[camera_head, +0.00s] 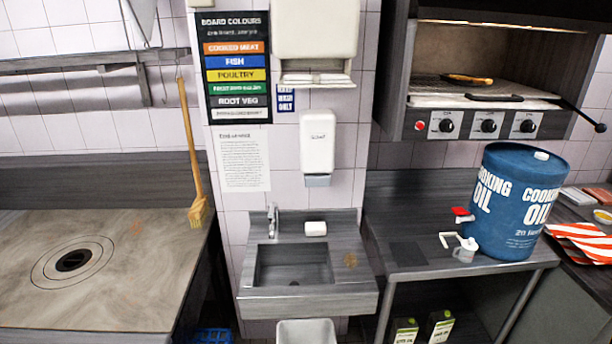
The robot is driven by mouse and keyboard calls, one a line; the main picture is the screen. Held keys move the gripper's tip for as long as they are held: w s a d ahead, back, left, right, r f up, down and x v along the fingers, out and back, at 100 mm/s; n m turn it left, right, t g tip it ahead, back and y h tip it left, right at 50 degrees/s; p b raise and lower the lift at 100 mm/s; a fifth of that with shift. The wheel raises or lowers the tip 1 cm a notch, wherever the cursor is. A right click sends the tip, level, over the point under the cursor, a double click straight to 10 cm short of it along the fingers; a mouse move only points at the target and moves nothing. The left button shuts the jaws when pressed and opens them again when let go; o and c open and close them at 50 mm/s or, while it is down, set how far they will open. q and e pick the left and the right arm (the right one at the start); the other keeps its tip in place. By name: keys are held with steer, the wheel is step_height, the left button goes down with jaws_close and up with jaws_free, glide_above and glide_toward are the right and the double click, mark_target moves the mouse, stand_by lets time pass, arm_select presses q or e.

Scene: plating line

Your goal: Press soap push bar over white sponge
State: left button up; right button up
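A white soap dispenser (317,140) is mounted on the tiled wall above the small sink. Its grey-blue push bar (317,181) is at its lower end. A white sponge (315,228) lies on the back ledge of the sink, below the push bar and right of the tap. There is a clear vertical gap between the bar and the sponge. Neither of my grippers shows in the head view.
The sink (293,265) has a tap (272,221) at its back left. A white paper dispenser (316,40) hangs above the soap dispenser. A blue oil drum (508,200) stands on the right counter. A bin (305,331) is below.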

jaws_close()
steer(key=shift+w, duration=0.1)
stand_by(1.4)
